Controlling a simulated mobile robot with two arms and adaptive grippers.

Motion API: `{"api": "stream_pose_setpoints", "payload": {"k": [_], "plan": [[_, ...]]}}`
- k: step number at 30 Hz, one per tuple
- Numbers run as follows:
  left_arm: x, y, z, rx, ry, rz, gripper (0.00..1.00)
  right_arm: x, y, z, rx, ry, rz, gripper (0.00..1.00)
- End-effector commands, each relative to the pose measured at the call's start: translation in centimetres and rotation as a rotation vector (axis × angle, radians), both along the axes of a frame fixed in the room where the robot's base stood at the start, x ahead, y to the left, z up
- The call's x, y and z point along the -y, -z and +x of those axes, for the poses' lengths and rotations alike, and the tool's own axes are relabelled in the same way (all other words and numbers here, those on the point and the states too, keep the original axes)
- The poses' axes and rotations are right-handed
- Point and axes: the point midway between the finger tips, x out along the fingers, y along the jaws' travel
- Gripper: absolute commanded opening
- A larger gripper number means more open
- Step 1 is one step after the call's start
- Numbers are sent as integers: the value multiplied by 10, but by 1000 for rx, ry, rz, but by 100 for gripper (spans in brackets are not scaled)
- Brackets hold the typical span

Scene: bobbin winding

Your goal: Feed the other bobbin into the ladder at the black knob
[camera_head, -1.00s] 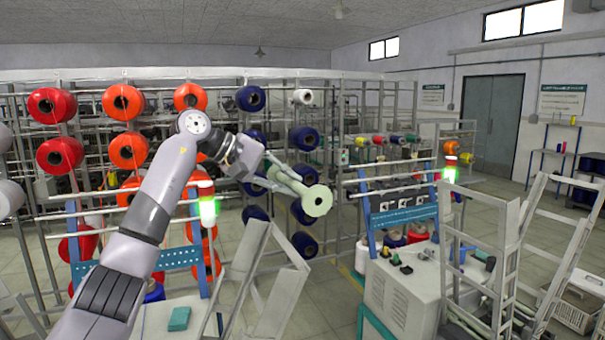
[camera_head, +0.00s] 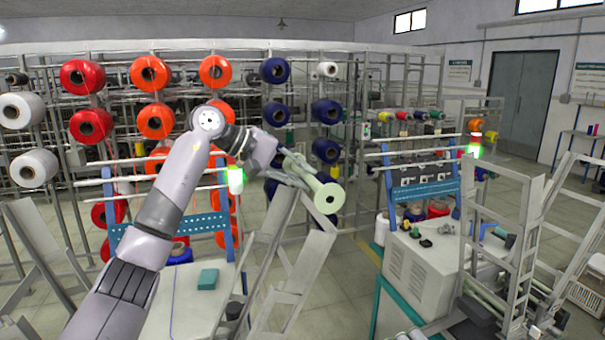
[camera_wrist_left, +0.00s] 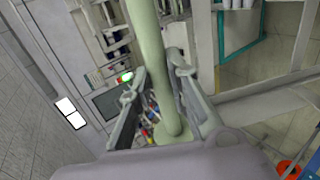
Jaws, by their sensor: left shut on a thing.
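A pale green bobbin (camera_head: 327,196) is held in my left gripper (camera_head: 287,167) in the head view, in the air above a grey ladder frame (camera_head: 267,258). Its round flange points to the lower right and towards me. In the left wrist view, the fingers are on both sides of the bobbin's pale green tube (camera_wrist_left: 155,70). A second grey ladder frame (camera_head: 530,205) stands at the right. A dark knob-like part (camera_head: 510,241) shows at this frame. Small black parts (camera_head: 425,243) also sit on the white machine top. My right gripper is not in view.
A rack of red, orange, blue and white spools (camera_head: 150,73) stands behind. A white machine cabinet (camera_head: 420,275) stands right of centre, with a blue panel (camera_head: 425,190) behind it. A teal block (camera_head: 208,279) lies on the left machine top. Floor (camera_head: 325,305) is open between the machines.

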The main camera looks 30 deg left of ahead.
Motion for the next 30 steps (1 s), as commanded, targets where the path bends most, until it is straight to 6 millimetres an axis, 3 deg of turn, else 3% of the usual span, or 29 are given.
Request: {"api": "stream_pose_setpoints", "payload": {"k": [30], "plan": [[-1,1,3,0,0,0,0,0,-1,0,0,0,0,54]]}}
